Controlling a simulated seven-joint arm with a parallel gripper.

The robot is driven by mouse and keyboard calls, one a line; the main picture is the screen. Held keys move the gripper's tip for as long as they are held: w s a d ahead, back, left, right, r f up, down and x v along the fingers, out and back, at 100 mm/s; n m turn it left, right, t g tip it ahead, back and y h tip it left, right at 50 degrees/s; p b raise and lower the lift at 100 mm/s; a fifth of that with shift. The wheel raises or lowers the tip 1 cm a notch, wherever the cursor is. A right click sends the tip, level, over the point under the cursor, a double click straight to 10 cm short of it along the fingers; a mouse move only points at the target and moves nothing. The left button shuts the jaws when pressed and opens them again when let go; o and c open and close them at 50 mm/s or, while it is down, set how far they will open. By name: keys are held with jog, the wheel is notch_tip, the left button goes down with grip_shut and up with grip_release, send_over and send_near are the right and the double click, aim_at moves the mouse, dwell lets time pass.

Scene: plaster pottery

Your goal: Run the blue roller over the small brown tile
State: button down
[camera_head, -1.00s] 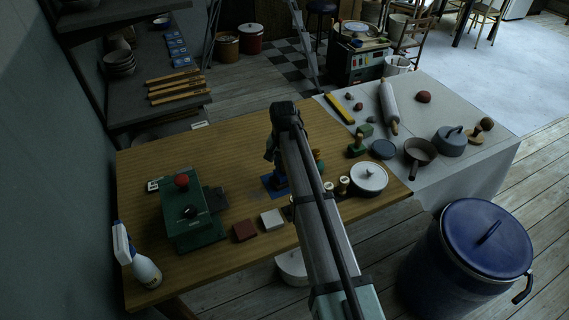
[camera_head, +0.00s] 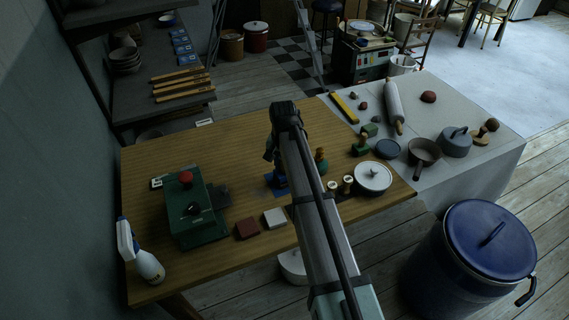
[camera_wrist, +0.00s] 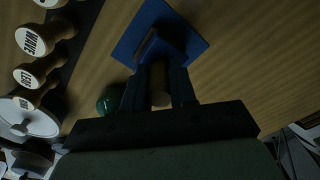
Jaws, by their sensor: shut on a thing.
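My gripper (camera_wrist: 159,85) is shut on the brown handle (camera_wrist: 160,98) of what looks like the blue roller, standing at the middle of the wooden table. In the head view my gripper (camera_head: 276,158) is partly covered by my arm. A flat blue square (camera_wrist: 196,45) lies under the held tool; the roller's own blue part is hard to tell from it. The small brown tile (camera_head: 247,229) lies flat on the table, front left of my gripper and apart from it, beside a white tile (camera_head: 275,218).
A green press (camera_head: 190,222) with a red knob stands left of the tiles, with a spray bottle (camera_head: 149,265) at the front left. Several stamps (camera_wrist: 35,40) and a white lidded pot (camera_head: 373,177) stand to the right. Bare table (camera_head: 215,150) is at the back left.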

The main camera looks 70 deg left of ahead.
jog(key=shift+s+d, duration=0.15)
jog(key=shift+s, duration=1.1)
dwell(0.4)
jog(key=shift+w+f, duration=0.1)
jog(key=shift+w, duration=0.65)
dwell(0.4)
jog(key=shift+w, duration=0.7)
jog(key=shift+w+a, duration=0.2)
jog(key=shift+w, duration=0.45)
dwell(0.7)
notch_tip(320, 180, up, 7)
dwell(1.1)
